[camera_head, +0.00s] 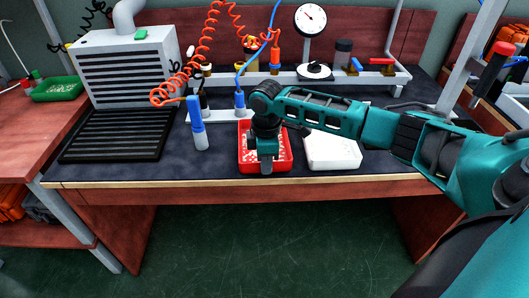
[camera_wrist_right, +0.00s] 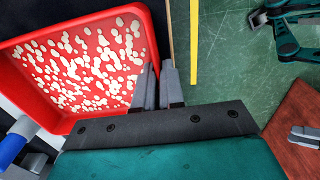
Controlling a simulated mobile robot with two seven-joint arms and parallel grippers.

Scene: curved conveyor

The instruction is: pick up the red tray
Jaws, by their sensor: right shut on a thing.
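The red tray (camera_head: 284,166) lies near the front edge of the dark bench top, left of a white box. It holds many small pale pieces. In the right wrist view the tray (camera_wrist_right: 68,123) fills the upper left. My right gripper (camera_head: 267,163) points down at the tray's front side. In its wrist view the fingers of the right gripper (camera_wrist_right: 159,85) are closed on the tray's near wall. The gripper and wrist hide part of the tray in the head view. I cannot tell whether the tray is lifted. My left gripper does not show in the head view.
The white box (camera_head: 332,151) stands close on the tray's right. A blue-and-white bottle-like tool (camera_head: 198,124) stands on its left. A rack with tools and a dial gauge (camera_head: 310,19) is behind. Green floor (camera_head: 260,240) lies open in front of the bench.

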